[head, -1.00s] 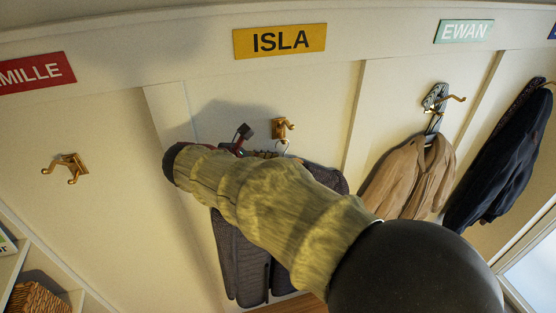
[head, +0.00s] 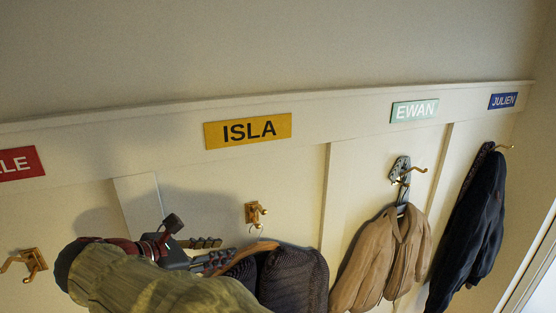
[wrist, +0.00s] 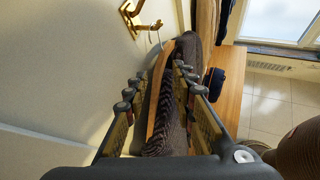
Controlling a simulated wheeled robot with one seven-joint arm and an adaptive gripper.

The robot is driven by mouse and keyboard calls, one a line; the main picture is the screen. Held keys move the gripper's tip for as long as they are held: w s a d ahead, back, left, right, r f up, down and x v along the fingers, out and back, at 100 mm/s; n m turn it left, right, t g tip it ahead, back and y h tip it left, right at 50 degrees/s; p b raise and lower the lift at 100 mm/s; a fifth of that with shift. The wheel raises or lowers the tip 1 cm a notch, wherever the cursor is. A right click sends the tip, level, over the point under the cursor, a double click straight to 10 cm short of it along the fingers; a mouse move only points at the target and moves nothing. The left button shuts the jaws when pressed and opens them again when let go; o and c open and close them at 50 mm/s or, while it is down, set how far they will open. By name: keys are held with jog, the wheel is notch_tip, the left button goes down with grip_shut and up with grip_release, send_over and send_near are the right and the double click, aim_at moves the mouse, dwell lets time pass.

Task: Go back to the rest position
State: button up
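My gripper (head: 208,252) is open, just left of a dark ribbed jacket (head: 296,278) under the yellow ISLA sign (head: 248,131). In the wrist view my gripper (wrist: 157,88) has its fingers spread wide, with the jacket (wrist: 165,108) and its wooden hanger (wrist: 160,85) seen between them. I see no finger pressing on them. The hanger (head: 252,249) appears to hang by its wire from the brass hook (head: 256,214); the exact contact is small. My sleeved arm hides the jacket's lower left part.
A tan jacket (head: 385,262) hangs under the EWAN sign (head: 414,111), and a dark coat (head: 470,228) under JULIEN (head: 503,101). An empty brass hook (head: 30,262) is at left. In the wrist view a wooden bench (wrist: 229,92) lies below. The wall above the signs is clear.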

jog(key=s+f+m+g+y, duration=0.2)
jog(key=s+f+m, duration=0.15)
jog(key=f, duration=0.55)
jog(key=s+d+f+m+y+b, duration=0.1)
jog(key=s+d+f+m+b, duration=0.4)
jog(key=d+f+b, duration=0.5)
jog(key=s+d+f+m+g+y+b, duration=0.1)
jog(key=s+d+f+m+y+b, duration=0.1)
jog(key=s+d+f+m+b, duration=0.4)
jog(key=s+d+f+m+g+y+b, duration=0.1)
jog(key=s+d+f+m+b, duration=0.4)
jog(key=d+f+m+b, duration=0.7)
jog(key=shift+s+d+f+y+b, duration=0.2)
jog(key=shift+d+f+y+b, duration=0.2)
jog(key=shift+d+f+b, duration=2.45)
jog(key=shift+d+r+p, duration=0.7)
jog(key=shift+d+r, duration=0.1)
jog(key=shift+r, duration=0.2)
